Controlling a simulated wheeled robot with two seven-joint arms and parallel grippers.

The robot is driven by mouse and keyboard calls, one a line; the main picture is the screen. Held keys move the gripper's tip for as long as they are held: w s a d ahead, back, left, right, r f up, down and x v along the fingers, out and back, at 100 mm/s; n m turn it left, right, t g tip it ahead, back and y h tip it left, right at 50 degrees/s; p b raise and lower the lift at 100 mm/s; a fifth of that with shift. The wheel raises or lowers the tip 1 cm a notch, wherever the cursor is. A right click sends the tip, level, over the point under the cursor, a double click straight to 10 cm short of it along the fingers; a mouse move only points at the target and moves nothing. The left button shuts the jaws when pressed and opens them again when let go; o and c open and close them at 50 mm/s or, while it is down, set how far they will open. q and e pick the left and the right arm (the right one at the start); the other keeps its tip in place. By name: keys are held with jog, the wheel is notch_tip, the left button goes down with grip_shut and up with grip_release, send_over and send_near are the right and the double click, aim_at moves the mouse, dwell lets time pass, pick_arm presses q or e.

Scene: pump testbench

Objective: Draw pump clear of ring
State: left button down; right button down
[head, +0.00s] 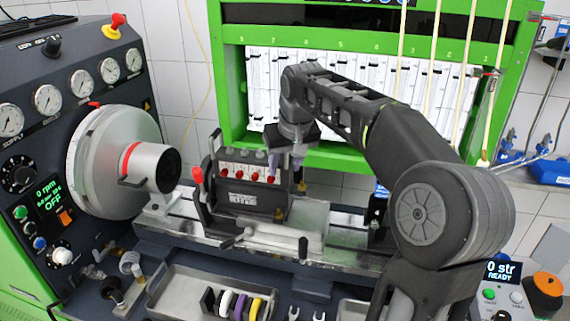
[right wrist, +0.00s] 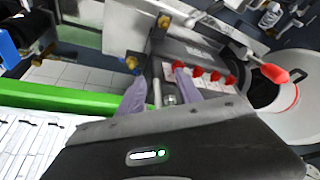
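The pump (head: 238,197) is a dark block with a row of several red-capped outlets on its upper front. It sits upright on the bench rail, to the right of the drive hub. A red ring (head: 126,160) runs around the pale drive hub, left of the pump and apart from its body. My right gripper (head: 287,160) is over the pump's right rear end, pointing down. In the right wrist view its two pale purple fingers (right wrist: 160,88) are spread, with a small metal fitting between them beside the red caps. Contact with the pump cannot be told. My left gripper is out of view.
A large steel disc (head: 92,165) and a gauge panel stand at the left. A green frame (head: 231,95) with graduated tubes rises behind. A steel tray (head: 180,291) with coloured discs lies in front. A red-knobbed lever (head: 197,176) sticks up at the pump's left end.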

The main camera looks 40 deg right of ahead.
jog(key=shift+w+a+r, duration=0.2)
jog(key=shift+a, duration=0.1)
dwell(0.4)
jog(key=shift+s+a, duration=0.1)
jog(key=shift+a, duration=0.15)
jog(key=shift+s+d, duration=0.15)
dwell(0.5)
jog(key=shift+s+d+f+b, duration=0.1)
jog(key=shift+s+d+b, duration=0.25)
jog(key=shift+s+b, duration=0.15)
jog(key=shift+d, duration=0.1)
jog(key=shift+s+d+f, duration=0.1)
jog(key=shift+s+d, duration=0.15)
jog(key=shift+s, duration=0.05)
